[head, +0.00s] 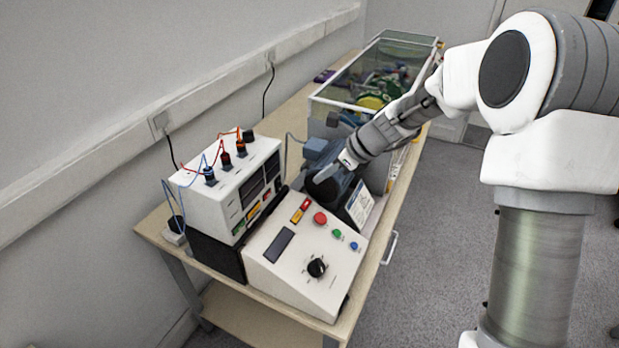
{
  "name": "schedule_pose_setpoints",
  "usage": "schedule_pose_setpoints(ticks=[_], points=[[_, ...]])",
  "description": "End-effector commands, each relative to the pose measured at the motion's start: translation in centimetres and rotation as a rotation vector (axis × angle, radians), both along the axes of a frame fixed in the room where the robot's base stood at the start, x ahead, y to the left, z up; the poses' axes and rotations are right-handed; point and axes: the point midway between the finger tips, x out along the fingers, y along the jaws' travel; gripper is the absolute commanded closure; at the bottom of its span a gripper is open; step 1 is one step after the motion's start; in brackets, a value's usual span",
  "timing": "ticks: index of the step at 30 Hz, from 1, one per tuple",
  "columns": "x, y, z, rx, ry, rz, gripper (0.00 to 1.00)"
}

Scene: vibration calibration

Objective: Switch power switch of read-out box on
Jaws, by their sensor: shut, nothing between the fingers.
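My gripper (319,180) is shut and empty. It points down and left, above the back edge of the front control panel, to the right of the white box and apart from it. Its tips are hard to make out against dark equipment.
The sloped control panel (284,271) at the front has a black knob, coloured buttons and a red-and-yellow switch. Dark equipment with a label (360,203) stands behind it. A glass-walled tank (345,104) stands at the back. The wall is close on the left; the floor (430,270) right of the bench is clear.

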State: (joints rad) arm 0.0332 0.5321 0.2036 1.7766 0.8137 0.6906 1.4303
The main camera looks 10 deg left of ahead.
Motion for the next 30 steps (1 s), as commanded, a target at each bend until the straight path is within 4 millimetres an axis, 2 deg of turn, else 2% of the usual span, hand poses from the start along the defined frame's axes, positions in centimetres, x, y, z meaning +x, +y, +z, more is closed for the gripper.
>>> schedule_pose_setpoints(ticks=[13, 15, 21, 30], points=[[1.8, 5.4, -7.2, 0.001, 0.002, 0.003, 1.0], [2.2, 6.7, -6.9, 0.001, -0.001, 0.004, 1.0], [2.9, 8.4, -7.2, 0.0, -0.001, 0.003, 1.0], [3.0, 8.8, -7.3, 0.0, -0.001, 0.001, 1.0]])
